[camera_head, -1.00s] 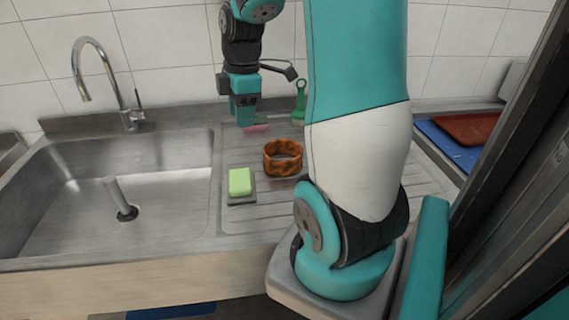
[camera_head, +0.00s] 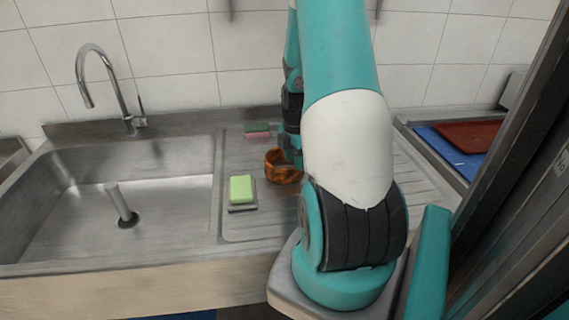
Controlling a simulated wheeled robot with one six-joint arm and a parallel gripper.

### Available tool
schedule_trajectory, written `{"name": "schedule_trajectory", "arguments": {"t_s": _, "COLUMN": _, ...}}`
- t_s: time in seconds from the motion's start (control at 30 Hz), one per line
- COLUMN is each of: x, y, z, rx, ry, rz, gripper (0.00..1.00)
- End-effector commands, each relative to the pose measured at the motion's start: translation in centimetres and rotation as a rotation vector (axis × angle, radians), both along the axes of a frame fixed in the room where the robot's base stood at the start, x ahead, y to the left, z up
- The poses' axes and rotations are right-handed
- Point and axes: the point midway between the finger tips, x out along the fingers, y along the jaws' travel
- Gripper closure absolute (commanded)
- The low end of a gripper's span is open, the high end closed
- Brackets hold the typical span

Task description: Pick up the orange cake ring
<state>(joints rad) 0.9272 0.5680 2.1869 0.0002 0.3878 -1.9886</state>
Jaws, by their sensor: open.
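The orange cake ring (camera_head: 279,174), mottled with dark marks, stands on the ribbed steel drainboard (camera_head: 240,218) right of the sink. My gripper (camera_head: 290,158) is at the ring's right side, low and partly behind my own arm. A finger overlaps the ring's right edge in the picture. I cannot tell whether it is inside or outside the rim, or touching. The gripper is open. The ring's right part is hidden by my gripper and arm.
A green sponge on a grey dish (camera_head: 242,192) lies just left of the ring. A green and pink sponge (camera_head: 257,131) lies behind it. The sink basin (camera_head: 130,190) with its tap (camera_head: 105,85) is at left. A red board (camera_head: 467,136) on a blue one is at right.

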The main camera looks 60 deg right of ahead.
Motion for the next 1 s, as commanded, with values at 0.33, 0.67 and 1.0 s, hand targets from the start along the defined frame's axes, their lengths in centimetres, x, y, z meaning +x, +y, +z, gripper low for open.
{"name": "schedule_trajectory", "arguments": {"t_s": 0.33, "x": 0.2, "y": 0.2, "z": -3.7, "rx": 0.003, "ry": 0.002, "rz": -0.001, "gripper": 0.60}}
{"name": "schedule_trajectory", "arguments": {"t_s": 0.67, "x": 0.3, "y": 0.1, "z": -5.5, "rx": -0.002, "ry": -0.001, "rz": 0.000, "gripper": 0.60}}
{"name": "schedule_trajectory", "arguments": {"t_s": 1.0, "x": 0.3, "y": 0.1, "z": -5.4, "rx": -0.001, "ry": -0.002, "rz": 0.000, "gripper": 1.00}}
